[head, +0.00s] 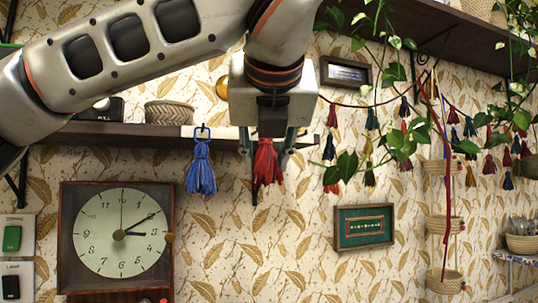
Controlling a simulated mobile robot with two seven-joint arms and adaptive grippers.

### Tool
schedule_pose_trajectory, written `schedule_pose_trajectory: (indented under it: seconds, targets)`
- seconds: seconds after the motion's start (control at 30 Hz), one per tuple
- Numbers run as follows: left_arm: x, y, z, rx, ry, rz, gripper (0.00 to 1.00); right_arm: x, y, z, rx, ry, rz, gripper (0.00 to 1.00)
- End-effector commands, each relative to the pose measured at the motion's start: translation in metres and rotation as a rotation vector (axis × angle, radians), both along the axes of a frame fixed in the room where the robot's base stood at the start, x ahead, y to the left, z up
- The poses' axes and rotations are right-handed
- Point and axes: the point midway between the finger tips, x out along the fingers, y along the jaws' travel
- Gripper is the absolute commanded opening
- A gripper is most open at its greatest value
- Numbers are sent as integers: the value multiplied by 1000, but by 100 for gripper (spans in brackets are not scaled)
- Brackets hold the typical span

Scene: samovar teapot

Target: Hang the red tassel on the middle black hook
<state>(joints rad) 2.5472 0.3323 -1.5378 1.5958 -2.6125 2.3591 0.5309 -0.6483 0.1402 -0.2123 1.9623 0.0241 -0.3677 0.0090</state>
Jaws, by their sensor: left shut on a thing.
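The red tassel (267,165) hangs down between the fingers of my left gripper (268,140), just below the shelf's front edge. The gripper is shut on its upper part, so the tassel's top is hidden. A blue tassel (201,172) hangs from a black hook (202,131) on the shelf edge to the left of the gripper. The middle black hook is hidden behind or close to my gripper, and I cannot tell whether the red tassel touches it. My right gripper is not in view.
The wooden shelf (120,134) carries a woven basket (169,112). A square clock (116,237) hangs below at left. A green framed picture (364,227) hangs at right. Plant vines and a tassel garland (370,119) spread across the right side.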

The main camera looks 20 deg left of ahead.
Motion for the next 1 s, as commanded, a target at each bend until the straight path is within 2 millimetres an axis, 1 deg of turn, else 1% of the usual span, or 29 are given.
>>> schedule_pose_trajectory:
  seconds: [1.0]
  targets:
    - [46, 31, -5, -1, 2, 0, 12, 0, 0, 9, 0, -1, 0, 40]
